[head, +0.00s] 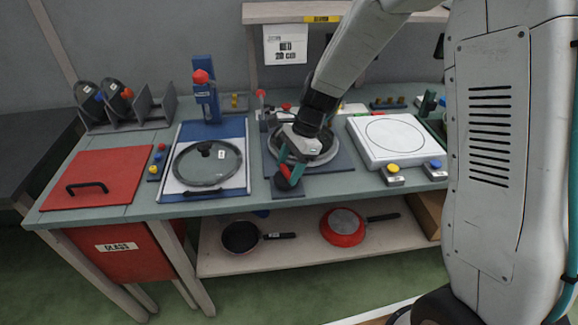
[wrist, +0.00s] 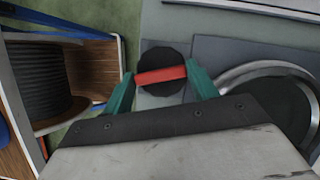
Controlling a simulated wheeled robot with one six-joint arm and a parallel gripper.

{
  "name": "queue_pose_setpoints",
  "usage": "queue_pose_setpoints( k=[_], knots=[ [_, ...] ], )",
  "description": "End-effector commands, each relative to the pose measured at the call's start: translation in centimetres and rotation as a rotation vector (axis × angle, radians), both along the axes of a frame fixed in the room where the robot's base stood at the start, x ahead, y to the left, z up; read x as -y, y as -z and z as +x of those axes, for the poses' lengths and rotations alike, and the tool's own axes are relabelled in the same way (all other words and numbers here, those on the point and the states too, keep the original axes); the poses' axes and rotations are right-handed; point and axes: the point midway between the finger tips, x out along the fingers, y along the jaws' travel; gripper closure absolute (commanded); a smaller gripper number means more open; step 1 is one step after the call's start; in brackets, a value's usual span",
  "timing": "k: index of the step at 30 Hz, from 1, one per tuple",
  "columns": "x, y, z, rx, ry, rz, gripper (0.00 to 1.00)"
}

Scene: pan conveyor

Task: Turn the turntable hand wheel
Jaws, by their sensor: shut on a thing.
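The hand wheel (wrist: 160,58) is a black disc with a red bar (wrist: 161,75) across it. In the wrist view it lies between my green fingertips. My gripper (wrist: 162,80) is shut on the red bar, one finger at each end. In the head view my gripper (head: 291,172) is down at the front edge of the bench, over the hand wheel (head: 282,183), which it partly hides. The turntable (head: 322,161) is a round metal ring behind my gripper, largely covered by it. Its ring also shows at the right of the wrist view (wrist: 232,80).
Left of the turntable is a blue station with a glass lid (head: 207,166). To the right is a white plate unit (head: 390,138) with yellow and blue buttons. Two pans, one dark (head: 239,237) and one red (head: 343,228), lie on the lower shelf. A cable reel (wrist: 45,85) shows in the wrist view.

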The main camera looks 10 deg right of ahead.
Motion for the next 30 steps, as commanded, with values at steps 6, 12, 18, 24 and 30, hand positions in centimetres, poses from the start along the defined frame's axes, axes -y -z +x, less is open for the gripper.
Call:
queue_pose_setpoints(
  k=[6,12,18,24,30],
  knots=[
    [-0.06,-0.06,0.22,0.001,-0.185,0.000,0.65],
    [-0.10,-0.06,0.30,0.001,-0.375,0.000,0.65],
    [-0.21,-0.05,0.38,0.000,-0.568,0.000,0.65],
    [-0.28,-0.06,0.48,0.001,-0.757,0.000,0.65],
    [-0.40,-0.09,0.52,0.000,-0.947,0.000,0.65]
  ],
)
